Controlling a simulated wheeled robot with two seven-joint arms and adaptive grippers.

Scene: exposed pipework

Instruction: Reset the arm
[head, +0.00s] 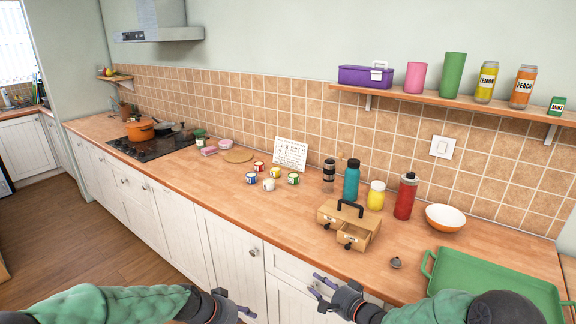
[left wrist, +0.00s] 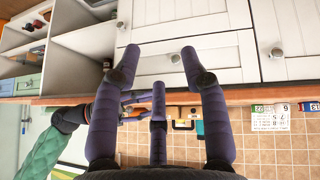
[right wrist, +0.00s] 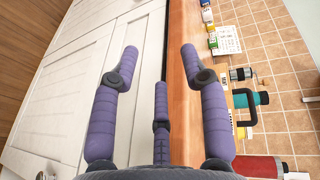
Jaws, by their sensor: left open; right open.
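My right gripper (head: 323,286) is in front of the counter's front edge, below the small wooden drawer box. In the right wrist view the right gripper (right wrist: 159,50) has its purple fingers spread, with nothing between them. My left gripper (head: 243,310) is at the bottom of the head view, before the white cabinet doors and only partly in frame. In the left wrist view the left gripper (left wrist: 161,52) is open and empty, facing the cabinet fronts. Neither gripper visibly holds anything.
The wooden counter (head: 225,185) runs along the tiled wall above white cabinets. The drawer box (head: 328,214) with a drawer pulled out stands near the front edge. Bottles, including a red one (head: 405,196), stand behind it. A green tray (head: 490,275) lies at right.

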